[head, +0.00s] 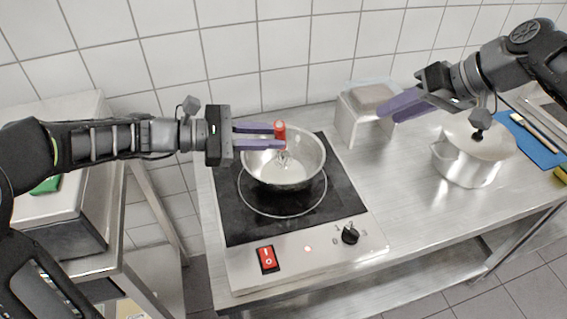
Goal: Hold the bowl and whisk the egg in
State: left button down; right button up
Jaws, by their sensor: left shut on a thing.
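A shiny metal bowl (313,155) stands on the black hob plate of the cooker (228,222). My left gripper (284,136) reaches in from the left over the bowl's far part and is shut on the red handle of a whisk (280,128). The whisk's wire end (284,157) points down into the bowl. The bowl's inside looks pale, and I cannot make out the egg. My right gripper (386,112) hangs to the right of the bowl, well apart from it, above the counter. Its purple fingers overlap in this view, so I cannot tell if they are open.
A lidded steel pot (462,165) stands on the counter at the right. A small metal stand (348,122) is behind, below my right gripper. A blue board (530,140) with a brush-like tool lies at the far right. The counter (405,200) between cooker and pot is clear.

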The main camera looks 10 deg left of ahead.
pick_arm(q)
jog(key=s+r+p, duration=0.4)
jog(key=r+p, duration=0.2)
jog(key=r, duration=0.3)
jog(key=shift+a, duration=0.3)
jog(key=shift+p, duration=0.3)
dwell(0.8)
notch_tip(320, 180, up, 5)
jog(key=p, duration=0.4)
jog(key=shift+f, duration=0.15)
dwell(0.4)
